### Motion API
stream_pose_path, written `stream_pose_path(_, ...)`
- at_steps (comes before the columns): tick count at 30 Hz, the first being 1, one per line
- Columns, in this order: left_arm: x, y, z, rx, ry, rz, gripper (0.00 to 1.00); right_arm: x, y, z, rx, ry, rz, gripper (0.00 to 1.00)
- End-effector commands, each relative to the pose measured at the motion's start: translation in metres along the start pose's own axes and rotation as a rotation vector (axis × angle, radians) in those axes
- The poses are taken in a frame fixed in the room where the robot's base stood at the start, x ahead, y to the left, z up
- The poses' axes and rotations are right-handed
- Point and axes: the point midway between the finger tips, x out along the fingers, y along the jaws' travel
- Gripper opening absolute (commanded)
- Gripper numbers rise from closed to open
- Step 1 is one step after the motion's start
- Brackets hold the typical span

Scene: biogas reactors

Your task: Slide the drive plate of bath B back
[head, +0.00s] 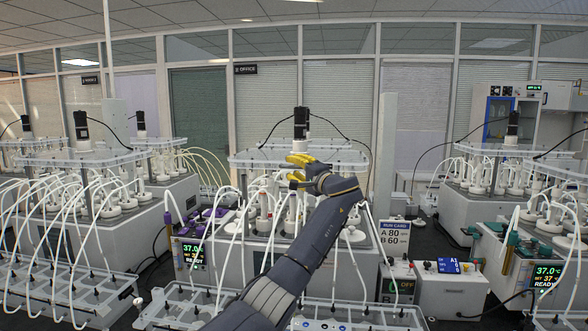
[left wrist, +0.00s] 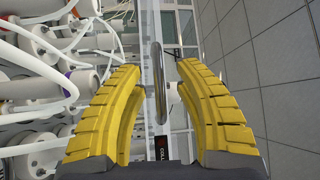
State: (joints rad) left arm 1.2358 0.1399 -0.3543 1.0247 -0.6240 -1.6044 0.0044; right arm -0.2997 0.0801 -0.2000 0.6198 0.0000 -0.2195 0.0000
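The drive plate (head: 345,157) of the middle bath is a clear plate with a black motor (head: 301,122) upright on it. I take this bath for bath B, but no letter is readable on the plate. My left gripper (head: 290,168) is at the plate's front edge, its yellow fingers pointing left in the head view. In the left wrist view a grey metal loop handle (left wrist: 158,85) stands between the two fingers (left wrist: 159,72). The fingers are apart, with visible gaps to the handle. My right gripper is not in view.
White tubes and vessels crowd below the plate. A run card (head: 395,235) reads A 80, B 60. A control box (head: 397,283) marked B shows OFF. Similar baths stand left and right.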

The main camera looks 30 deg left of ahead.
Motion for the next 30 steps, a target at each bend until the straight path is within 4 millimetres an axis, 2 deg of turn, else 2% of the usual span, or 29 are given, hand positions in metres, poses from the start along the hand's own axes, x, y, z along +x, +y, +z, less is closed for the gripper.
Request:
stream_pose_path(5, -0.007, 0.001, -0.001, 0.000, 0.002, 0.001, 0.33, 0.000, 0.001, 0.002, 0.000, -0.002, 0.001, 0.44)
stream_pose_path(21, -0.093, 0.001, -0.001, -0.001, 0.002, 0.001, 0.33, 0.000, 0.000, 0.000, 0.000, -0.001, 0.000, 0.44)
stream_pose_path(30, -0.117, 0.000, 0.000, -0.001, 0.001, 0.001, 0.33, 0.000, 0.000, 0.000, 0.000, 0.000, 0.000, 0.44)
